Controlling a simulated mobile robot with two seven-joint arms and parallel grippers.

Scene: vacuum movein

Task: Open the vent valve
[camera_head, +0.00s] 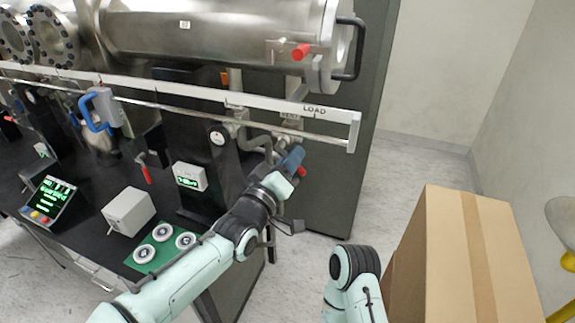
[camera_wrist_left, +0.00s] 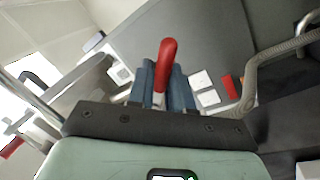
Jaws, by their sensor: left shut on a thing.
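My left gripper (camera_head: 292,158) reaches in under the rail marked LOAD, near the right end of the bench. In the left wrist view, its blue fingers (camera_wrist_left: 163,86) are shut on a red lever handle (camera_wrist_left: 166,62), which stands up between them. In the head view, a small red part (camera_head: 302,171) shows beside the fingertips. The fingers and wrist hide most of the valve body, so I cannot tell how far the lever is turned. Part of my right arm (camera_head: 355,275) shows at the lower middle; its gripper is out of the picture.
The steel chamber (camera_head: 220,28) and white LOAD rail (camera_head: 255,103) are above my left gripper. Another red handle (camera_head: 301,51) is on the chamber end. A grey hose (camera_wrist_left: 250,85) runs close by. A cardboard box (camera_head: 455,255) stands right; floor between is clear.

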